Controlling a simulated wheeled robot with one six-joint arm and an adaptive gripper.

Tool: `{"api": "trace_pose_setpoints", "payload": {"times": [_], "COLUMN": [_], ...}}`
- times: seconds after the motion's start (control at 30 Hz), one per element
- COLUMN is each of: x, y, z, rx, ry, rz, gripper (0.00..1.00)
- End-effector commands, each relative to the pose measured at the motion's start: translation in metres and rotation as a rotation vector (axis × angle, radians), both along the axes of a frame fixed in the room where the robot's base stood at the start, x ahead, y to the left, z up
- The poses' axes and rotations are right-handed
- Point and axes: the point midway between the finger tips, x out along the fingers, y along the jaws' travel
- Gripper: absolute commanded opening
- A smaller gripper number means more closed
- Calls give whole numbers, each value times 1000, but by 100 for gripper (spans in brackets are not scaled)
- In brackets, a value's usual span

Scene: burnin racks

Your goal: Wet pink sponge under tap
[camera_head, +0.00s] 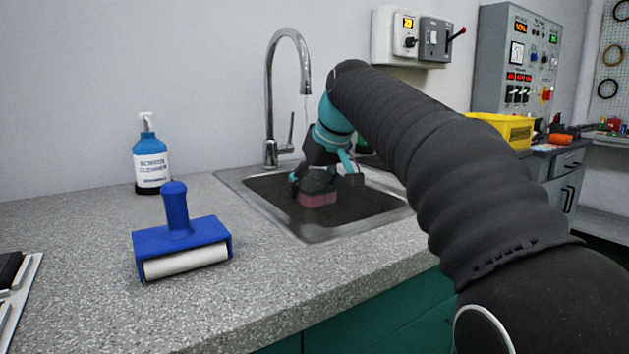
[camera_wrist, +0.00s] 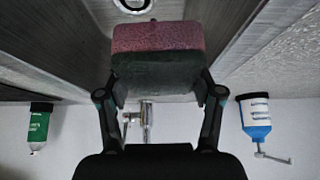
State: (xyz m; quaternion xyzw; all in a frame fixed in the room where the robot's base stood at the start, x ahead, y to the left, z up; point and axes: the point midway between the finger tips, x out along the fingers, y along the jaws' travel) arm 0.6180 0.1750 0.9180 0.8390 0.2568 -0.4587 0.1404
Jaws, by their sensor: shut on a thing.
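The pink sponge (camera_head: 317,199) is held low inside the sink basin, with a dark layer on one face. My gripper (camera_head: 325,182) is shut on it, one finger on each side. In the wrist view the sponge (camera_wrist: 158,40) sits between the two fingertips of my gripper (camera_wrist: 160,92). The drain (camera_wrist: 133,4) shows beyond the sponge.
A blue cleaner bottle (camera_head: 151,160) and a blue roller (camera_head: 180,240) stand on the speckled counter (camera_head: 90,240) left of the sink. A green bottle (camera_wrist: 38,126) shows in the wrist view. Switch boxes (camera_head: 411,38) hang on the wall; a yellow bin (camera_head: 506,130) is at right.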

Motion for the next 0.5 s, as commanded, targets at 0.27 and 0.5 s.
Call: {"api": "trace_pose_setpoints", "payload": {"times": [0.27,0.5], "x": [0,-9], "y": [0,1], "z": [0,8], "rx": [0,0], "ry": [0,-1], "rz": [0,1], "gripper": [38,38]}}
